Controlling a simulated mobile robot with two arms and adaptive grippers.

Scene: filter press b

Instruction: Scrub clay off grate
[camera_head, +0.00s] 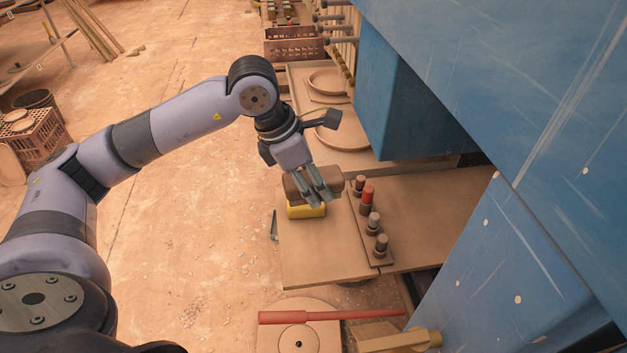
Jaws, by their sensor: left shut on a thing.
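My left gripper (320,195) reaches in from the left and points down over the tan board. It is shut on a brown block (298,186) that looks like a brush or scrubber body. A yellow piece (306,211) shows directly under the block, close to the board's left edge; I cannot tell whether it is part of the block or a separate sponge. The fingers hide part of the block. No grate can be made out for certain, and clay cannot be told from the tan dust. My right gripper is out of view.
The tan board (315,255) carries a row of knobs, one red (367,195), just right of the gripper. A blue machine (520,120) fills the right side. A red bar (330,315) lies below. A reddish slatted crate (294,47) stands behind.

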